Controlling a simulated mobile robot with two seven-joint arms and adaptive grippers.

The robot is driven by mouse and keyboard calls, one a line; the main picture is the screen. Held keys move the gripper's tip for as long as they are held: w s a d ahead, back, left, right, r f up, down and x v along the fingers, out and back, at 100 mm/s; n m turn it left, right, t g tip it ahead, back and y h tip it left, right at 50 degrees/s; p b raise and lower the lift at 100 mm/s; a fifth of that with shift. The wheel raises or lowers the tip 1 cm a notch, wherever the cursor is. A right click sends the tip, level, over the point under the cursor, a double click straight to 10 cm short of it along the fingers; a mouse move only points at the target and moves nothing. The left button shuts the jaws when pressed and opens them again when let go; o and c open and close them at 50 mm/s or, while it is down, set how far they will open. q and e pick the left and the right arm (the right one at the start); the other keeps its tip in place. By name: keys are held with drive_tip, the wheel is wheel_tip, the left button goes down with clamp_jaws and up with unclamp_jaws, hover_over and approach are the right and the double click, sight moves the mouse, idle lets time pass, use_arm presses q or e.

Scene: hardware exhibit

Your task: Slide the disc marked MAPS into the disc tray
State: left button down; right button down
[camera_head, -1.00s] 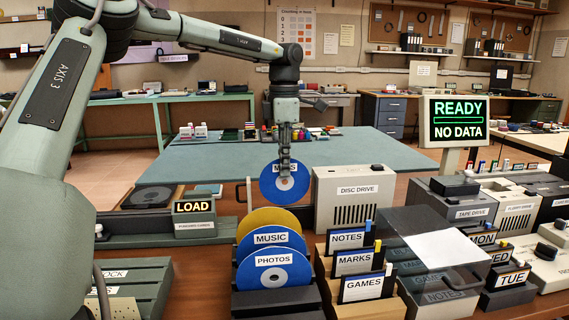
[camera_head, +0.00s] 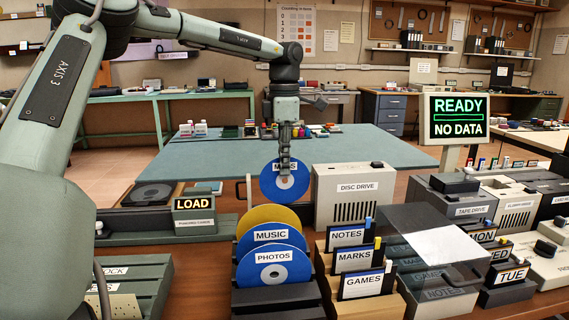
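The blue disc marked MAPS (camera_head: 284,188) is upright, its label partly covered by my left gripper (camera_head: 284,165). The gripper is shut on the disc's top edge and holds it left of the white box labelled DISC DRIVE (camera_head: 353,194). A thin pale upright plate (camera_head: 249,190) stands just left of the disc. I cannot make out the disc tray for certain; the disc's lower edge is close behind the rack's discs. My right gripper is not in view.
In front, a dark rack (camera_head: 277,296) holds a yellow disc (camera_head: 268,215), the MUSIC disc (camera_head: 271,237) and the PHOTOS disc (camera_head: 274,267). Cartridges NOTES, MARKS and GAMES (camera_head: 361,286) stand to the right. A screen (camera_head: 455,119) reads READY, NO DATA.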

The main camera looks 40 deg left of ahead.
use_arm(q)
drive_tip(key=shift+f, duration=0.1)
drive_tip(key=shift+f+b, duration=1.4)
drive_tip(key=shift+f, duration=1.1)
drive_tip(key=c, duration=2.2)
unclamp_jaws()
drive_tip(key=o, duration=0.6)
drive_tip(key=shift+c, duration=0.2)
drive_tip(key=shift+r, duration=0.15)
